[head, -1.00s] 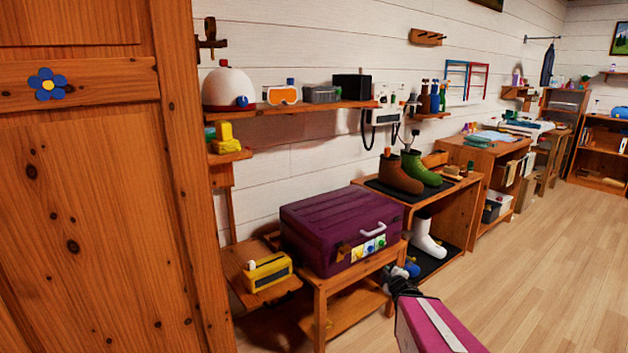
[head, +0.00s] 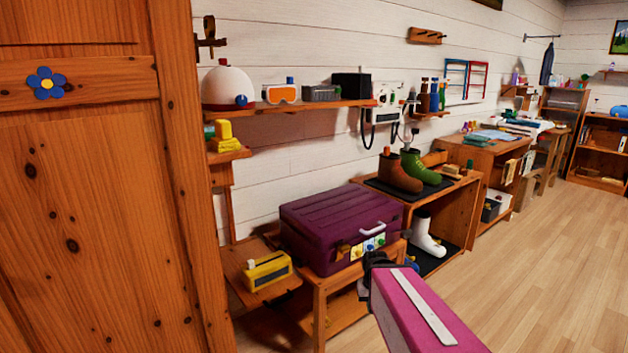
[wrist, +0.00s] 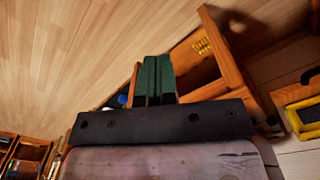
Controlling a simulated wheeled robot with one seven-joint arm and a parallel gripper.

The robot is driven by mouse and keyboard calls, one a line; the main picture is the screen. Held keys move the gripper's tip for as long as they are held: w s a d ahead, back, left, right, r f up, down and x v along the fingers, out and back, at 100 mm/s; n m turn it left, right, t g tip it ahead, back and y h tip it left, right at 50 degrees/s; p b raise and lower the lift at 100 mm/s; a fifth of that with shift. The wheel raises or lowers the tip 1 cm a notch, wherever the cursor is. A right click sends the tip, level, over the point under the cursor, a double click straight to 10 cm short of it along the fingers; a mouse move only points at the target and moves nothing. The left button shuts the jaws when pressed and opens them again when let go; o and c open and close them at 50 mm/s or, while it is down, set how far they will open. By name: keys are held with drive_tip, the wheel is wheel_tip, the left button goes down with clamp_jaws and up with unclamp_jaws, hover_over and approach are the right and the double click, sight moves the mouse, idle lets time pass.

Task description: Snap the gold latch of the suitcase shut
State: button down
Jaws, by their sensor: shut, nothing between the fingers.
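The purple suitcase (head: 325,222) lies closed-looking on a low wooden bench. Its front carries a pale handle (head: 373,229) and a strip of coloured stickers. The gold latch (head: 343,251) is a small brownish patch on the front, left of the stickers; its exact position is too small to tell. My gripper (head: 376,259) is in front of the suitcase's lower right front, apart from the latch as far as I can see. In the wrist view its green fingers (wrist: 154,75) are together with nothing between them. The suitcase is not clearly visible there.
The wooden bench (head: 320,300) stands below the suitcase. A yellow box-like device (head: 267,271) sits on a lower shelf to the left. A shoe rack with boots (head: 400,172) stands behind right. A large wooden door (head: 90,200) fills the left. Open floor (head: 520,260) lies right.

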drive_tip(key=w+d+r+n+t+y, duration=0.15)
drive_tip(key=w+r+n+y, duration=0.25)
drive_tip(key=w+r+n, duration=0.6)
drive_tip(key=w+d+r+n+y, duration=0.3)
drive_tip(key=w+r+n+y, duration=0.15)
drive_tip(key=n, duration=0.85)
drive_tip(key=w+a+f, duration=0.4)
drive_tip(key=a+f, duration=0.2)
drive_tip(key=a, duration=0.2)
drive_tip(key=shift+w+a+f+n, duration=0.15)
drive_tip(key=shift+w+n, duration=0.15)
drive_tip(key=shift+w, duration=0.05)
drive_tip(key=shift+w+h, duration=0.1)
drive_tip(key=shift+h, duration=0.25)
